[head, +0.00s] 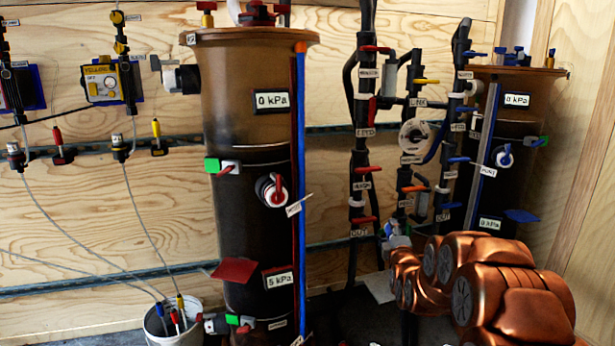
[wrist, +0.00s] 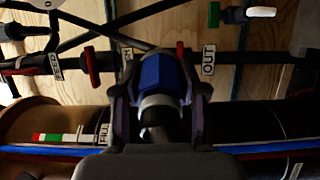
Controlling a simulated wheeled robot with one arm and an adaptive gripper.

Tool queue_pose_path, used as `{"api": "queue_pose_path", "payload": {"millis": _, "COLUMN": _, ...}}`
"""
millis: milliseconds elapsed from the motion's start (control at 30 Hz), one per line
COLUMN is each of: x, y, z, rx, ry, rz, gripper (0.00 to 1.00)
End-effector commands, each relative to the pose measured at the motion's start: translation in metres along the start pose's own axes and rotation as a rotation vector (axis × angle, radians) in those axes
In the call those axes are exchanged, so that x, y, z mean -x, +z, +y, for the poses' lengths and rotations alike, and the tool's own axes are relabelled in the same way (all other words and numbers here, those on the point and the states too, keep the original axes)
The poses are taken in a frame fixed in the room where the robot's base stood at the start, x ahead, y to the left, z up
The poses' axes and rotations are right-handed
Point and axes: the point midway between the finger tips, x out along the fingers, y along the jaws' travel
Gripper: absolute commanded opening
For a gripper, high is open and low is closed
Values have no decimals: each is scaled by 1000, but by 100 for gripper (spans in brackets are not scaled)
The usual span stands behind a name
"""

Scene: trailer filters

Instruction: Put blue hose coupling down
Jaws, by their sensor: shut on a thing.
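The blue hose coupling (wrist: 160,76) shows in the wrist view, between the two dark fingers of my gripper (wrist: 160,90). My gripper is shut on it. A pale ring and a dark part show just below the blue part. In the head view my copper-coloured arm reaches in from the lower right, and my gripper (head: 396,240) is small and partly hidden near the lower end of the black pipes. I cannot make out the coupling clearly there.
A large brown filter tank (head: 240,130) stands left of my gripper, and a second tank (head: 505,140) stands behind my arm at right. Black pipes (head: 362,130) with red handles run between them. A white bucket (head: 172,325) with hose ends stands at lower left.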

Motion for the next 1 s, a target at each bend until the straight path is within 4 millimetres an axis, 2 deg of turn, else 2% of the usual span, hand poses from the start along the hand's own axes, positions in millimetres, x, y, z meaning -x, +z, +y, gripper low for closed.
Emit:
{"api": "queue_pose_path", "payload": {"millis": 33, "x": 6, "y": -10, "z": 14, "rx": 0, "ry": 7, "rz": 11, "gripper": 0}}
{"api": "queue_pose_path", "payload": {"millis": 100, "x": 14, "y": -23, "z": 24, "rx": 0, "ry": 5, "rz": 24, "gripper": 0}}
{"api": "queue_pose_path", "payload": {"millis": 467, "x": 56, "y": -68, "z": 67, "rx": -1, "ry": 4, "rz": 73, "gripper": 0}}
{"api": "queue_pose_path", "payload": {"millis": 500, "x": 54, "y": -65, "z": 76, "rx": 0, "ry": 2, "rz": 70, "gripper": 0}}
{"api": "queue_pose_path", "payload": {"millis": 767, "x": 53, "y": -65, "z": 116, "rx": 0, "ry": 2, "rz": 70, "gripper": 0}}
{"api": "queue_pose_path", "payload": {"millis": 1000, "x": 53, "y": -64, "z": 159, "rx": 0, "ry": 2, "rz": 69, "gripper": 0}}
